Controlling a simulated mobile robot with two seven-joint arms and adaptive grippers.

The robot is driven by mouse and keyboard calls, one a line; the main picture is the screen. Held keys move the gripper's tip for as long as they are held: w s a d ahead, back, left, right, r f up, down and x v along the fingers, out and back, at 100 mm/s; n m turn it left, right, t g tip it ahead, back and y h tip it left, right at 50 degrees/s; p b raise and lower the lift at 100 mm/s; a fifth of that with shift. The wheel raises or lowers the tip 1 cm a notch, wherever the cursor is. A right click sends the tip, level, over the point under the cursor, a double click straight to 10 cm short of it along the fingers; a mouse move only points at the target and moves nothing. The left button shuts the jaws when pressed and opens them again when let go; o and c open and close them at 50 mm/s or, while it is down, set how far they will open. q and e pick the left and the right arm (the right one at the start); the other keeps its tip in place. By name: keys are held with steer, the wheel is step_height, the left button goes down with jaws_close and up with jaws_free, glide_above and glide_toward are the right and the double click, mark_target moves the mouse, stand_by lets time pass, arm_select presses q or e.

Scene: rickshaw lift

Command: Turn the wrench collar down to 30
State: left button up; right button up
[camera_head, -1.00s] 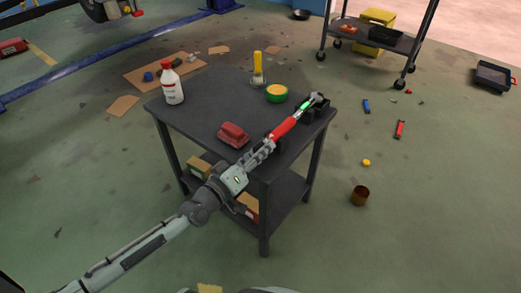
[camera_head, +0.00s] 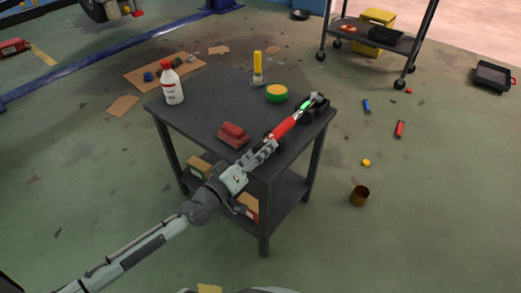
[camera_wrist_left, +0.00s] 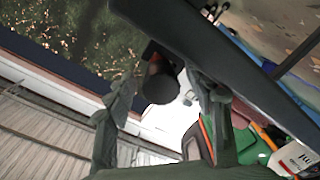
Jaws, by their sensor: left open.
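The wrench (camera_head: 283,127) has a red handle and a metal far part with a green patch. Its head end lies at a dark holder (camera_head: 319,111) at the table's right corner, and its handle points toward my arm. My left gripper (camera_head: 269,144) is open at the near end of the handle. In the left wrist view, the two fingers of my left gripper (camera_wrist_left: 165,98) stand apart, with a dark round end (camera_wrist_left: 160,86) between them. I cannot tell whether they touch it. The collar's scale is too small to read. My right gripper is not in view.
A brown can (camera_head: 360,196) stands on the floor at right.

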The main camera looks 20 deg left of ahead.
arm_select(q)
steer(key=v, duration=1.2)
steer(key=shift+s, duration=0.1)
